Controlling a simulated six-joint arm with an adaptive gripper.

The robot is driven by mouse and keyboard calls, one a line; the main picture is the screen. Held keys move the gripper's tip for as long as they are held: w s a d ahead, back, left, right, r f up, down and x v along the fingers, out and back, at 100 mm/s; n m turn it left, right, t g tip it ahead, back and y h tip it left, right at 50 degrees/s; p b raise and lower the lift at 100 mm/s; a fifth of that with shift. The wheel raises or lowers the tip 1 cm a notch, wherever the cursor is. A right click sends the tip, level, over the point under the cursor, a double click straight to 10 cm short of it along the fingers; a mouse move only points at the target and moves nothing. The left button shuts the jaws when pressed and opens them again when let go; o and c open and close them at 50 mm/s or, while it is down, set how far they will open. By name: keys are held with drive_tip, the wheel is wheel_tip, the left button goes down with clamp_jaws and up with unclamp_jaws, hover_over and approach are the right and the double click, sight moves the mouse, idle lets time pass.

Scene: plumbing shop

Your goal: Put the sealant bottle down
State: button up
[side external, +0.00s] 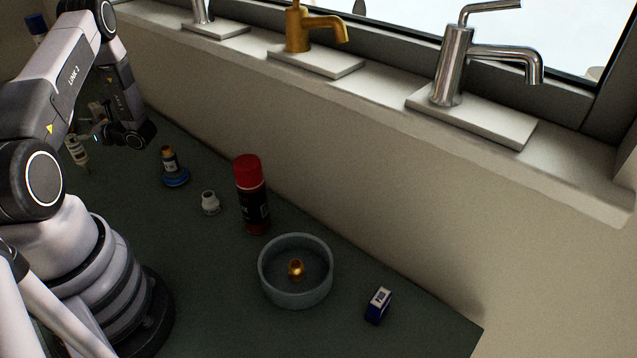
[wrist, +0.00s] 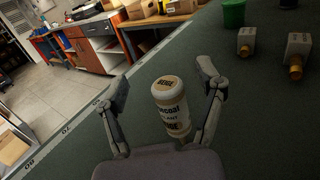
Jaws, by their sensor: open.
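The sealant bottle (wrist: 170,108), white and tan with a "BEIGE" label, is between the two fingers of my gripper (wrist: 163,82) in the wrist view. The fingers are spread, with a visible gap on the left side; the right finger is close to the bottle. In the side external view a small pale bottle (side external: 76,150) shows at the far left, beside my gripper (side external: 92,135), partly behind my arm. Its nozzle end seems to point down. I cannot tell whether its lower end touches the green bench.
A red spray can (side external: 252,195), a grey bowl (side external: 265,285) with a brass fitting, a small blue box (side external: 378,305) and a white fitting (side external: 210,202) stand on the bench. The wrist view shows a green cup (wrist: 233,13) and the bench's ruled edge (wrist: 75,120).

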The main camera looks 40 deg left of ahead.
sight(80, 147)
wheel_tip(80, 147, down, 5)
drive_tip(key=shift+s+a+f, duration=0.15)
drive_tip(key=shift+x, duration=1.3)
clamp_jaws()
